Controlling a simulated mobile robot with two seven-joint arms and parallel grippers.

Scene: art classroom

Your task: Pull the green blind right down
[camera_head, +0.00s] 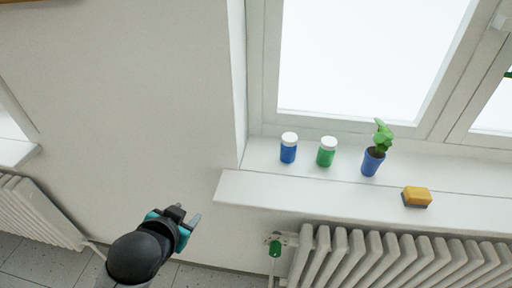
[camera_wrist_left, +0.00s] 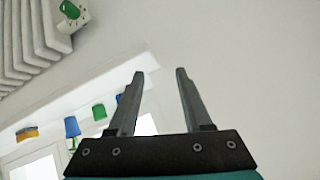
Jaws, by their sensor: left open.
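My left gripper (camera_head: 187,215) is in front of the bare wall, below and left of the window sill's left end. In the left wrist view its two fingers (camera_wrist_left: 160,74) are apart with nothing between them. No blind can be made out clearly. A small green piece (camera_head: 509,74) shows at the right edge of the head view, cut off by the frame; I cannot tell whether it belongs to the blind. The top of the window is out of view. My right gripper is not in view.
The white sill (camera_head: 300,195) holds a blue jar (camera_head: 288,154), a green jar (camera_head: 326,157), a plant in a blue pot (camera_head: 372,163) and a yellow sponge (camera_head: 416,195). A radiator (camera_head: 400,262) with a green valve (camera_head: 275,248) is below. The wall (camera_head: 130,90) to the left is clear.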

